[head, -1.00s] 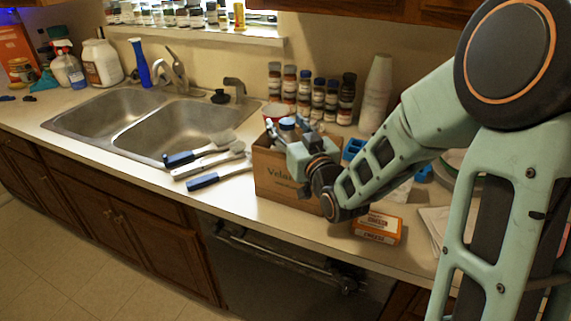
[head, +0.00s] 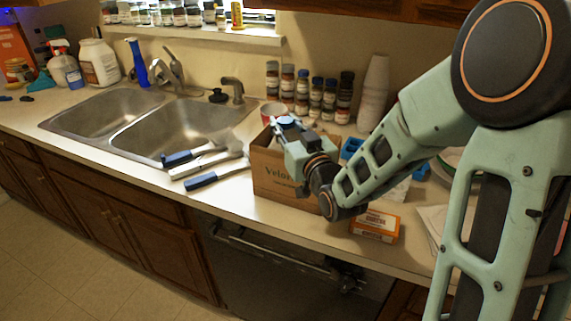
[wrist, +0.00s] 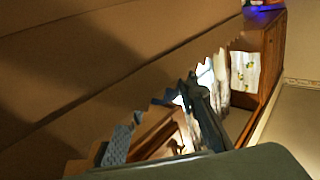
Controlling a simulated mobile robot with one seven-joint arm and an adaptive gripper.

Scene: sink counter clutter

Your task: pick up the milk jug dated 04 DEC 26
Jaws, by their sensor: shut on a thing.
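My gripper (head: 288,130) is over the open top of a cardboard box (head: 268,178) on the counter. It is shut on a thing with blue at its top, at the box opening. That thing is mostly hidden, and I cannot tell whether it is a milk jug. No date is readable in either view.
Brushes (head: 205,158) lie left of the cardboard box, beside the double sink (head: 150,115). An orange box (head: 375,226) lies near the front edge, right of my wrist. Spice jars (head: 315,95) and stacked white cups (head: 374,95) stand behind.

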